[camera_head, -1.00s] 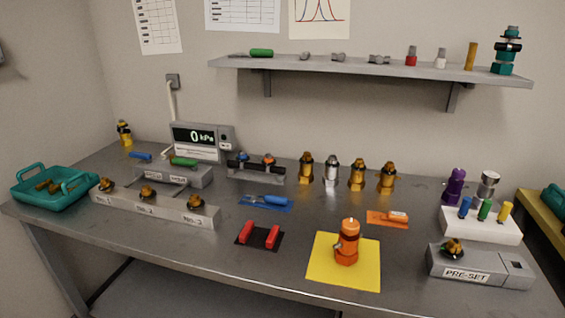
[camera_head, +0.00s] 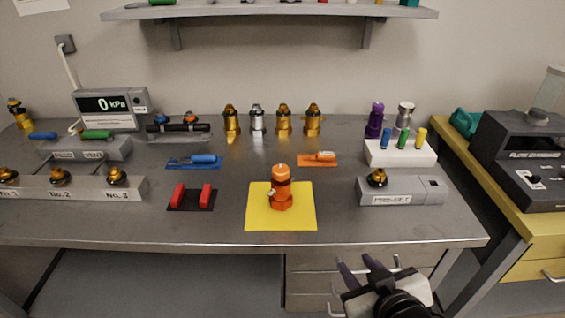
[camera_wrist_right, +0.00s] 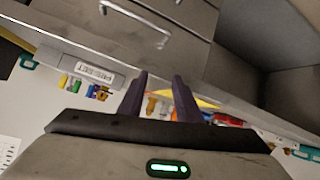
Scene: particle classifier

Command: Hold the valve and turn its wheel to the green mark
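An orange valve (camera_head: 281,188) stands upright on a yellow mat (camera_head: 260,215) near the front edge of the table. It has a small pale fitting low on its left side; no green mark can be made out on it. My right gripper (camera_head: 356,265) is in front of the table, lower right of the valve and apart from it. Its two dark purple fingers are spread with nothing between them; they also show in the right wrist view (camera_wrist_right: 160,95). My left gripper is not in view.
A grey PRE-SET block (camera_head: 410,193) stands right of the mat, with a white holder (camera_head: 400,157) behind it. Red pads on a black mat (camera_head: 190,206) lie to the left. Brass and silver valves (camera_head: 257,120) stand behind. Drawers (camera_head: 320,280) are below the table edge.

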